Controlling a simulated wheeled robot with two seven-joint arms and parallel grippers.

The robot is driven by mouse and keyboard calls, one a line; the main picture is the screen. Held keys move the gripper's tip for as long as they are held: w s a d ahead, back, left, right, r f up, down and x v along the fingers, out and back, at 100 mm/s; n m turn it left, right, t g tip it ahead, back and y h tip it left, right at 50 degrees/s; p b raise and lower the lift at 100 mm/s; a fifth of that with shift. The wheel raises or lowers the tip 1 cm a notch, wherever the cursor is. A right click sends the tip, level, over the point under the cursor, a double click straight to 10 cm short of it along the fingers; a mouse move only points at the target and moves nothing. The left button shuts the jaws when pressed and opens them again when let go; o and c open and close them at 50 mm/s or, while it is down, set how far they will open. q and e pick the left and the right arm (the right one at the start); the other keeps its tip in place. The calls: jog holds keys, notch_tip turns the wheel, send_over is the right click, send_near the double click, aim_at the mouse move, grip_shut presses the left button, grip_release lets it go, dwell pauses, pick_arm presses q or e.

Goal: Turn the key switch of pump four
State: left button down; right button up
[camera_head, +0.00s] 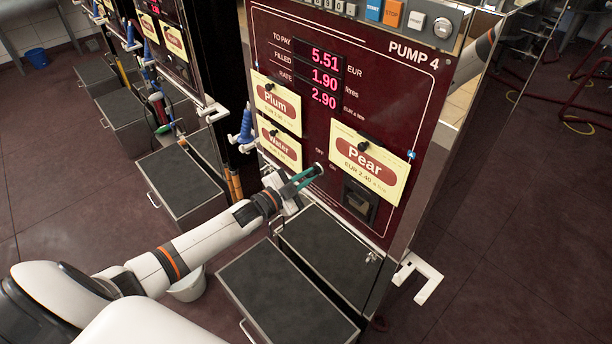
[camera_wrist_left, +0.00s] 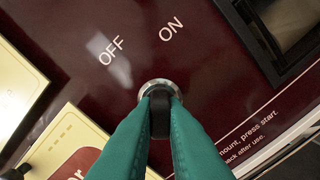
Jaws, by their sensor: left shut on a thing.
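The dark red panel of pump four (camera_head: 290,45) carries the label PUMP 4 and a red display. Its key switch (camera_head: 319,168) sits low on the panel, left of a dark recess. In the left wrist view the key switch (camera_wrist_left: 158,86) shows a silver ring with a black key, below the printed OFF and ON marks. My left gripper (camera_head: 312,173) has teal fingers and is shut on the black key; the fingers (camera_wrist_left: 158,108) stand on both sides of it. They hide part of the key, so I cannot tell which mark it points to. My right gripper is not in view.
Plum, Water and Pear cards (camera_head: 370,160) hang on the panel around the switch. A dark-topped box (camera_head: 285,295) stands on the floor before the pump. A white bracket (camera_head: 418,278) juts out at the lower right. Open floor lies to the right.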

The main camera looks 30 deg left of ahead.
pick_arm(q)
jog(key=n, duration=0.4)
jog(key=shift+n, duration=2.3)
jog(key=c, duration=1.5)
grip_release()
jog(key=shift+b+v, duration=0.55)
jog(key=shift+v, duration=5.5)
